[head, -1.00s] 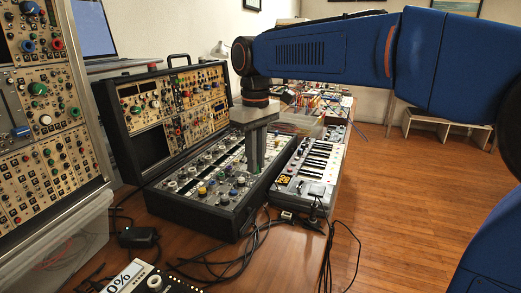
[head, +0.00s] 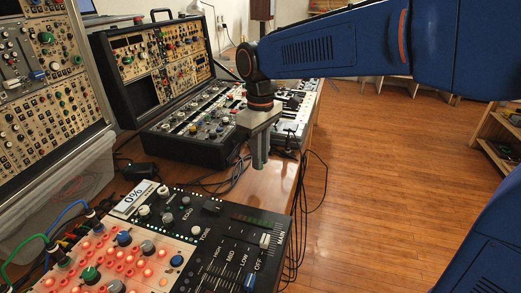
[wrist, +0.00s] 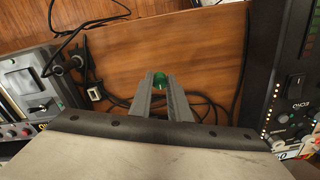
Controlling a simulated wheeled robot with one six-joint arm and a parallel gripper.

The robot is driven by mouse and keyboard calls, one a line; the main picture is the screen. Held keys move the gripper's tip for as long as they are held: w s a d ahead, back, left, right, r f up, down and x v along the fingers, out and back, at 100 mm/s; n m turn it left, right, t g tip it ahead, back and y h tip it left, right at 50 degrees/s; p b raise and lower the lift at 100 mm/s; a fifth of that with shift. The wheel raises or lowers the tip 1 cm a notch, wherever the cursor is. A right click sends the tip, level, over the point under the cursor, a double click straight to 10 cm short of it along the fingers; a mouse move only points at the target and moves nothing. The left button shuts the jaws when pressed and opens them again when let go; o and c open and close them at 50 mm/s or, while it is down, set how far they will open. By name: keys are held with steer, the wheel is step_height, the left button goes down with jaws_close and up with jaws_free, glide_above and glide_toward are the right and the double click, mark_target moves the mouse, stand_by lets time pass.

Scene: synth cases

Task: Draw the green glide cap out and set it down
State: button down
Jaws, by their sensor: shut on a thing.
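My gripper (head: 258,167) hangs fingers down over the wooden table, between the open black synth case and the black mixer. In the wrist view my gripper (wrist: 160,82) is shut on a small green cap (wrist: 159,78), held between the fingertips. Bare wood and dark cables show beneath the cap. The cap looks held above the table, though its exact height is hard to tell. In the head view the fingers hide the cap.
The mixer (head: 270,205) with knobs and sliders is in front. Loose cables (wrist: 205,102) lie on the table (wrist: 200,60). Some bare wood is free.

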steer(key=shift+f, duration=2.1)
steer(key=c, duration=1.6)
jaws_free()
step_height(320, 180, up, 17)
steer(key=shift+w+r, duration=0.1)
steer(key=shift+r, duration=0.1)
